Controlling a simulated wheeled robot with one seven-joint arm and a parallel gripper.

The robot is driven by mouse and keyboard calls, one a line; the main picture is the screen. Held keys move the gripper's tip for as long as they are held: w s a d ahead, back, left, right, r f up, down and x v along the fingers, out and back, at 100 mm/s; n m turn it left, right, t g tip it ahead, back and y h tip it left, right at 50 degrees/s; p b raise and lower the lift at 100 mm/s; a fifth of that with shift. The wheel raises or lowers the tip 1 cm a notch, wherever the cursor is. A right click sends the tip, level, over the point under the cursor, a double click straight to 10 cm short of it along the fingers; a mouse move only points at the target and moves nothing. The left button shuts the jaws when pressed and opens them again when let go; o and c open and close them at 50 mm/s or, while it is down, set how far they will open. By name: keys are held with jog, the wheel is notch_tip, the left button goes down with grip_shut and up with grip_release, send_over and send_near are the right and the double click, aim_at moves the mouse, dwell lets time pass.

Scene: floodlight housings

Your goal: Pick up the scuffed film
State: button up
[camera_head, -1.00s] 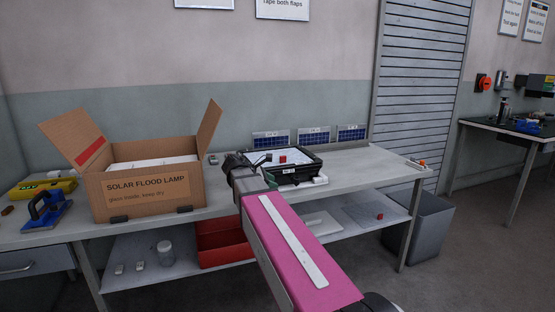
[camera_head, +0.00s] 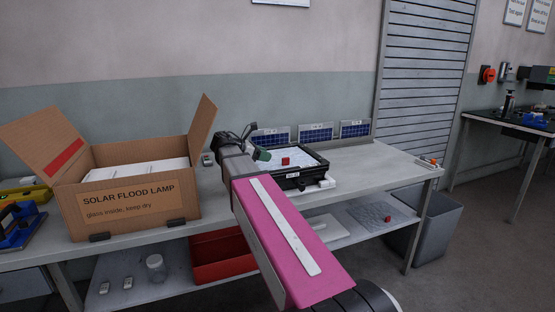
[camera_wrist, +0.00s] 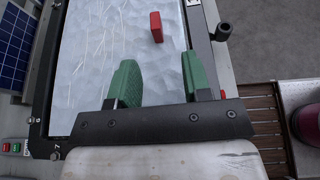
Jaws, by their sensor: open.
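The scuffed film (camera_wrist: 95,50) is a pale sheet with scratch lines, lying inside a black floodlight housing (camera_wrist: 43,110) in the wrist view. A small red tab (camera_wrist: 156,27) stands on it. In the head view the housing (camera_head: 290,184) sits on the bench, with the red tab (camera_head: 285,161) showing. My gripper (camera_wrist: 160,80) is open and empty, its green fingers apart over the film, with the tab ahead of the fingertips. In the head view my gripper (camera_head: 255,150) is at the housing's left side. Whether the fingers touch the film I cannot tell.
An open cardboard box (camera_head: 130,205) stands left on the bench. Small solar panels (camera_head: 315,132) lean behind the housing. The bench's right end is mostly clear. A grey bin (camera_head: 440,225) stands right.

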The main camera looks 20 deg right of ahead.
jog(key=x, duration=0.4)
jog(key=shift+d+f, duration=0.15)
jog(key=shift+d, duration=0.15)
jog(key=shift+w+x, duration=0.15)
jog(key=shift+x, duration=1.2)
jog(key=shift+w+x, duration=0.15)
jog(key=shift+x, duration=1.15)
jog(key=shift+d, duration=0.1)
grip_shut()
